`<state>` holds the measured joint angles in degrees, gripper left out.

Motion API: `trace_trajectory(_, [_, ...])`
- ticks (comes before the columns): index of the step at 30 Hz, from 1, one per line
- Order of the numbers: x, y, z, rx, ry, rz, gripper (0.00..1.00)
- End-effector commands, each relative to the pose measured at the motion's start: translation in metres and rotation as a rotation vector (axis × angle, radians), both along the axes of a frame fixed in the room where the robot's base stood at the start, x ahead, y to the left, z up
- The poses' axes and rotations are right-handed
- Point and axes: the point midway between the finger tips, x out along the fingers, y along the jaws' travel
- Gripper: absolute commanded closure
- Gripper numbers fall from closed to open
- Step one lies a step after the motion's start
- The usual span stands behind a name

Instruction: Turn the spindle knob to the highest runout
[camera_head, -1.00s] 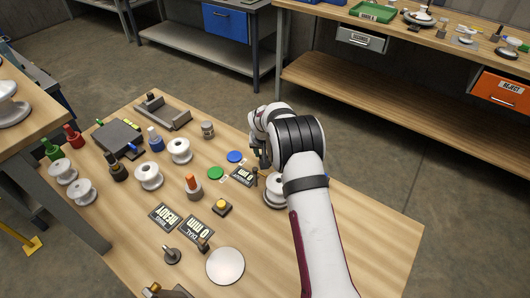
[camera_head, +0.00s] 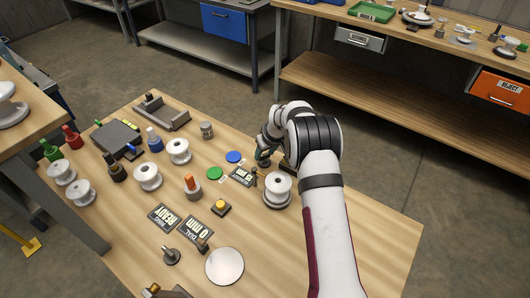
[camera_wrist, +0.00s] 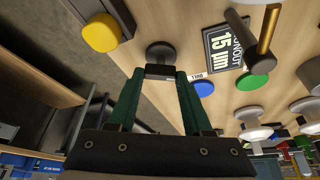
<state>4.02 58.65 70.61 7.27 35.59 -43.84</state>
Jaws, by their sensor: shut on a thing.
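My gripper (camera_wrist: 161,74) has its two green fingers shut on the dark spindle knob (camera_wrist: 160,51), which stands on the bench. In the head view my gripper (camera_head: 263,160) is at the bench's far right side, and my wrist partly hides the knob. The runout display (camera_wrist: 223,48) reads 15 µm in the wrist view; it also shows in the head view (camera_head: 243,176), left of my gripper. A white insulator (camera_head: 278,184) sits on a round base just right of the display.
A yellow button (camera_wrist: 101,33) on a dark box is close to the knob in the wrist view. Blue (camera_head: 234,157) and green (camera_head: 215,173) discs lie left of my gripper. The DIAL display (camera_head: 196,228) reads 0 mm. Several insulators stand further left.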

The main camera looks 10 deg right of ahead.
Motion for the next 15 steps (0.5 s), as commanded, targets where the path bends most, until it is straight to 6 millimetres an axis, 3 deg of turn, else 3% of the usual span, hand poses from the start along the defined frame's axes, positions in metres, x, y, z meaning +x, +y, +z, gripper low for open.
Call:
trace_trajectory(12, [-0.0015, -0.0006, -0.0012, 0.001, 0.005, 0.007, 1.00])
trace_trajectory(13, [-0.0014, -0.0007, -0.0012, 0.000, 0.005, 0.006, 0.48])
trace_trajectory(15, [-0.0014, -0.0006, -0.0012, 0.000, 0.005, 0.007, 0.36])
